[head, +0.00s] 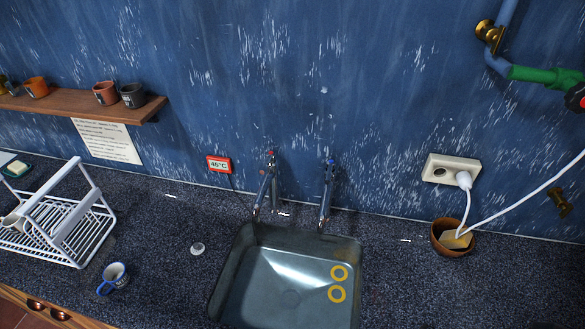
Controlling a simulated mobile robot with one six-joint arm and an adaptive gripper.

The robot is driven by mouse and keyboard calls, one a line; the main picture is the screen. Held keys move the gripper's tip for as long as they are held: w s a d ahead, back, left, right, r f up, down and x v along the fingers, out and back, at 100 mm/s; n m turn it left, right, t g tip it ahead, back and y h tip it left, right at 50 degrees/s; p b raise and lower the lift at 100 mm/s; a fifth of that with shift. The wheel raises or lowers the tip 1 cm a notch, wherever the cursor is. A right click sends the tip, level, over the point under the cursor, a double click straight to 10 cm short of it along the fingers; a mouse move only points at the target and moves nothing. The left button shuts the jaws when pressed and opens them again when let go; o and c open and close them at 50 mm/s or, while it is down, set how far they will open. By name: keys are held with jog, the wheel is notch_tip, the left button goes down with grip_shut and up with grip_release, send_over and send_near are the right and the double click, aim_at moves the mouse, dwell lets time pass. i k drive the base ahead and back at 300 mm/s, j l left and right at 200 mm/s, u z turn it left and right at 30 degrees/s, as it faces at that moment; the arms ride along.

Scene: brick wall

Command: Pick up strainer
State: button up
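A small round pale metallic piece (197,248), which looks like a sink strainer, lies on the dark speckled counter to the left of the sink. It is too small to make out its details. My gripper is not in view.
A brown bowl (441,227) and cable (520,212) are right. Counter around the round piece is clear.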

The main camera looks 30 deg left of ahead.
aim_at(196, 250)
jog(key=u, duration=2.2)
jog(key=z, duration=0.65)
jog(key=i+j+z, duration=0.3)
jog(key=j, duration=0.5)
jog(key=i+j+z, duration=0.1)
jog(key=j+z, duration=0.25)
jog(key=j, duration=0.5)
jog(key=j+z, duration=0.3)
jog(key=j, duration=0.55)
